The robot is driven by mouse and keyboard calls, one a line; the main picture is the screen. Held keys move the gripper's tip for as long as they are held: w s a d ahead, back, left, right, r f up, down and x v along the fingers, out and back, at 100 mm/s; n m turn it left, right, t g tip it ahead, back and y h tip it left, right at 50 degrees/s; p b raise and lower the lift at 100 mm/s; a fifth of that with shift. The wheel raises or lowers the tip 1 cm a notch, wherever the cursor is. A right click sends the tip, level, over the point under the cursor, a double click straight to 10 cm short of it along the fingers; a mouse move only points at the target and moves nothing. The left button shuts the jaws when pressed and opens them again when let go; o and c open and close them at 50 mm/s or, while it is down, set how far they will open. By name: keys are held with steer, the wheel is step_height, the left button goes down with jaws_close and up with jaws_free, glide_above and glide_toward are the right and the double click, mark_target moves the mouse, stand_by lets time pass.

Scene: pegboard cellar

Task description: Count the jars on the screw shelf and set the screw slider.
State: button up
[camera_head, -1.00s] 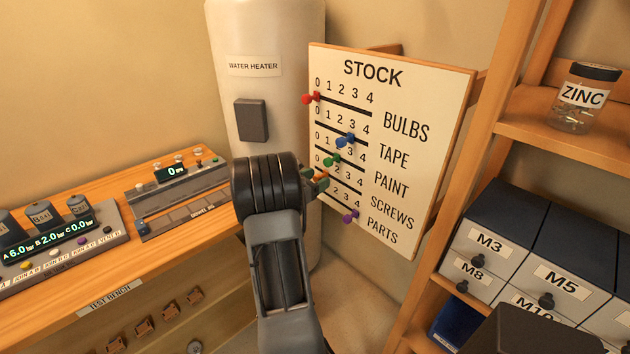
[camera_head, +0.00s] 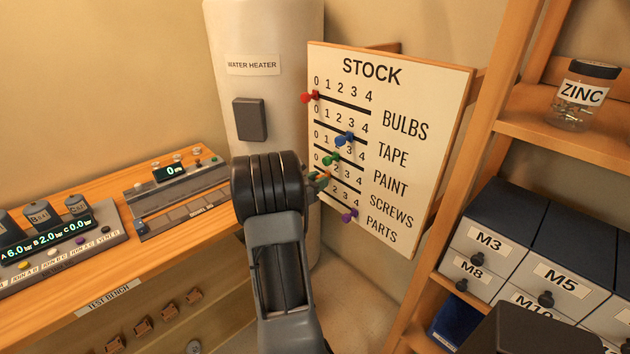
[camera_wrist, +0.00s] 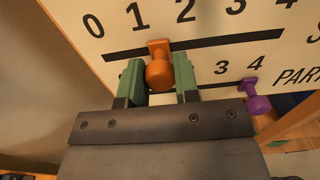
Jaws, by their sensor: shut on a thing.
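The STOCK board (camera_head: 425,95) carries rows for bulbs, tape, paint, screws and parts, each with a numbered track. My gripper (camera_wrist: 158,80) is shut on the orange slider knob (camera_wrist: 159,74), with a green finger on each side. That knob stands between 1 and 2 on its track (camera_wrist: 225,41), in the row that reads as SCREWS (camera_head: 391,215). A jar labelled ZINC (camera_head: 581,96) stands on a wooden shelf at the right; the rest of that shelf is out of frame.
Red (camera_head: 311,97), blue (camera_head: 344,139), green (camera_head: 330,159) and purple (camera_head: 349,215) knobs sit on the other tracks, close to my gripper. The water heater (camera_head: 264,30) stands behind. Labelled drawers (camera_head: 565,282) are at the right, the test bench (camera_head: 75,285) at the left.

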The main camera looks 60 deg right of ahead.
steer(key=shift+s+a+b, duration=0.2)
steer(key=shift+s+a, duration=0.15)
steer(key=shift+s, duration=0.75)
steer(key=shift+s+a+b, duration=0.15)
steer(key=shift+s+a, duration=0.2)
steer(key=shift+s, duration=0.7)
steer(key=shift+s+a+b, duration=0.2)
steer(key=shift+s+a, duration=0.15)
steer(key=shift+s, duration=0.75)
steer(key=o, duration=1.5)
steer(key=shift+a, duration=0.25)
steer(key=v, duration=0.9)
steer(key=shift+r, duration=0.1)
